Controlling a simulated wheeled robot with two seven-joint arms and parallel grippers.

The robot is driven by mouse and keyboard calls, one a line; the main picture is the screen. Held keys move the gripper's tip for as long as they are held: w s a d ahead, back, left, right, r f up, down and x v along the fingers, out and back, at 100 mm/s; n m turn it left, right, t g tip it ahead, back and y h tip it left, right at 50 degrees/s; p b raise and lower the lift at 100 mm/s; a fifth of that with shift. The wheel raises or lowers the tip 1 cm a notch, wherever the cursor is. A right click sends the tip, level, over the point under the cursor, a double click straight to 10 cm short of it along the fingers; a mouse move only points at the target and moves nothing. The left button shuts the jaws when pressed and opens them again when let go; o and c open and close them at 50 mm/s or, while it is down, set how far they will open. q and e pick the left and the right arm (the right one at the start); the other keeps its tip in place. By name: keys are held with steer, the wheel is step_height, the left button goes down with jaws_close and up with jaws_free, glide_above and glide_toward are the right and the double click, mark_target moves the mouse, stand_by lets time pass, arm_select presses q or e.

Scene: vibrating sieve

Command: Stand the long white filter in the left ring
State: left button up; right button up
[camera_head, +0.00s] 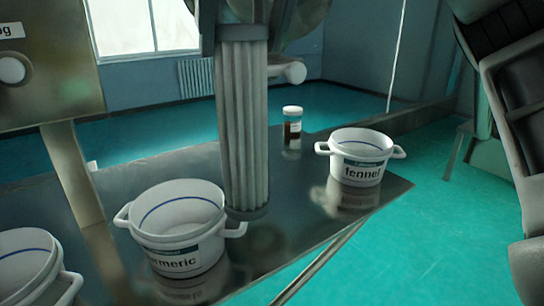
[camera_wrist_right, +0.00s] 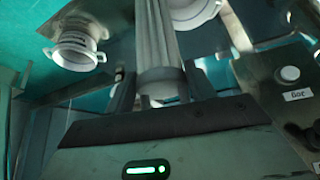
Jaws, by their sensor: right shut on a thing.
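The long white filter (camera_head: 243,125) is a pleated, greyish-white cylinder with grey end caps. It is upright in the head view, its lower cap in front of the metal table; I cannot tell whether it touches. My right gripper (camera_wrist_right: 158,88) is shut on the filter's upper end, which shows between its fingers in the right wrist view (camera_wrist_right: 155,45). In the head view that grip is at the top edge and hard to make out. My left gripper is not in view. I cannot make out the left ring in either view.
White pots stand on the metal table (camera_head: 110,165): one labelled "...rmeric" (camera_head: 178,250) just left of the filter, "fennel" (camera_head: 362,172) to its right, another (camera_head: 25,268) at lower left. A brown jar (camera_head: 292,130) stands behind. A button panel (camera_head: 50,95) is at upper left.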

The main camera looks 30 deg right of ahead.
steer(key=w+d+f+b, duration=0.1)
steer(key=w+d+f, duration=0.7)
steer(key=f, duration=0.4)
steer(key=shift+w+d+f, duration=0.25)
steer(key=shift+w+f, duration=0.05)
steer(key=shift+w, duration=0.5)
steer(key=shift+f, duration=0.1)
steer(key=o, duration=1.4)
steer(key=shift+f, duration=0.1)
steer(key=shift+c, duration=0.2)
